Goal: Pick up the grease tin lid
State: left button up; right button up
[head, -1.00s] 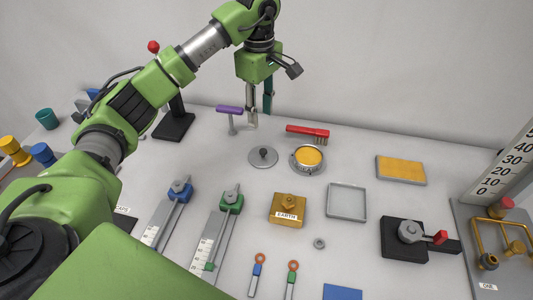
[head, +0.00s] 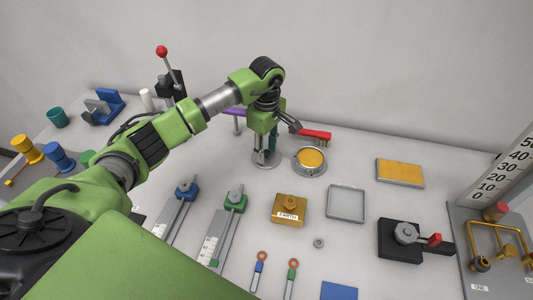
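The grease tin lid (head: 264,163) is a round grey disc with a knob, lying flat on the table just left of the open grease tin (head: 310,162), which shows yellow grease inside. My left gripper (head: 266,154) points down right over the lid, its fingertips low at the knob. The two fingers show a gap between them and look open. The knob is mostly hidden by the fingers, and I cannot tell whether they touch it. My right gripper is not in view.
A red brush (head: 315,135) lies behind the tin. A purple-handled tool (head: 234,112) stands behind my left arm. A brass EARTH block (head: 289,208), a grey square tray (head: 346,187) and a yellow slab (head: 400,172) sit nearer or to the right, with bare table between.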

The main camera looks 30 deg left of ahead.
pick_arm(q)
jog(key=shift+f, duration=0.15)
grip_shut()
